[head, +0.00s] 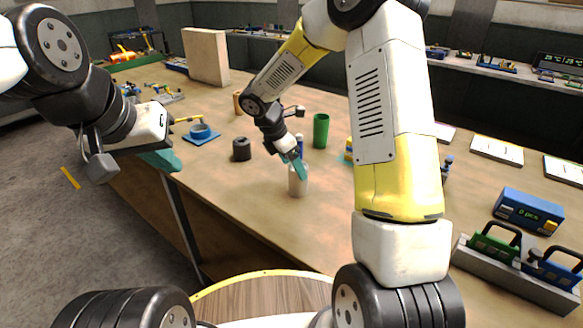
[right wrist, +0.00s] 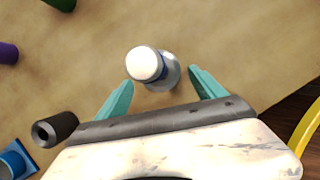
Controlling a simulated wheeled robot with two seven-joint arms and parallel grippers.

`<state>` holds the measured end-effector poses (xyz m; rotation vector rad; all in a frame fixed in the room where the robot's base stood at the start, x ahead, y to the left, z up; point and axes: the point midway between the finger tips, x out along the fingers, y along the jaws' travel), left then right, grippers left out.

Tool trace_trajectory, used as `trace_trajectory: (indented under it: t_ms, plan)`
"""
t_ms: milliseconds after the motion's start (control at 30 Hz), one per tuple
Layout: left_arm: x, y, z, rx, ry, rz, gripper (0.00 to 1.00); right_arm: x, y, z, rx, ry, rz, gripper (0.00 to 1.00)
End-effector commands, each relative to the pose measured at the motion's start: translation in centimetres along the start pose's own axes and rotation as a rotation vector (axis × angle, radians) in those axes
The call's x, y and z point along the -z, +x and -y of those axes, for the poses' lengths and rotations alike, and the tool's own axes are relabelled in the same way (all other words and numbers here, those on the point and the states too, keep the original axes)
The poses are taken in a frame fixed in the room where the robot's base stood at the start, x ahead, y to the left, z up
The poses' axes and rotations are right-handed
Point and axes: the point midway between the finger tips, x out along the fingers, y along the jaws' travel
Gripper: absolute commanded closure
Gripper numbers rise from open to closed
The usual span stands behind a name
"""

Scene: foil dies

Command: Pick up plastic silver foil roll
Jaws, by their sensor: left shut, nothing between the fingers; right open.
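A pale silver-white cylinder (head: 297,187), which looks like the foil roll, stands upright near the table's front edge. In the right wrist view the roll (right wrist: 150,68) shows a white round top, a grey body and a blue band. My right gripper (head: 299,167) is open above it, teal fingers pointing down. In the wrist view the roll lies between and slightly beyond the right fingertips (right wrist: 160,80), with gaps on both sides; contact is not visible. My left gripper (head: 165,160) is shut and empty, off to the left by the table edge.
A black cylinder (head: 242,150) stands left of the roll, a green cup (head: 320,131) behind it. A blue tray (head: 201,134) lies further left. Toolboxes (head: 497,245) and a blue device (head: 528,211) stand at right. The tabletop left of the roll is mostly clear.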

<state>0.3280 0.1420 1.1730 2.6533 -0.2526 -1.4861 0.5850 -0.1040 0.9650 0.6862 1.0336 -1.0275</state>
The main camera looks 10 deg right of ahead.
Motion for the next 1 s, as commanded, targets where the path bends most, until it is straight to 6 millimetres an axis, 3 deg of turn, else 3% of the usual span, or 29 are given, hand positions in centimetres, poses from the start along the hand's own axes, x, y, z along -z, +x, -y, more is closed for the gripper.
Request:
trace_trajectory:
  t_ms: [200,500,900,1000]
  plan:
    - [0.0,0.0,0.0,0.0,0.0,0.0,1.0,0.1,3.1,0.2,0.002,-0.001,-0.001,0.21]
    - [0.0,0.0,0.0,0.0,0.0,0.0,1.0,0.1,3.6,0.2,0.0,0.001,-0.001,0.21]
    - [0.0,0.0,0.0,0.0,0.0,0.0,1.0,0.1,3.6,0.1,0.0,0.0,0.0,0.98]
    - [0.0,0.0,0.0,0.0,0.0,0.0,1.0,0.1,3.5,0.1,-0.002,0.001,0.0,0.98]
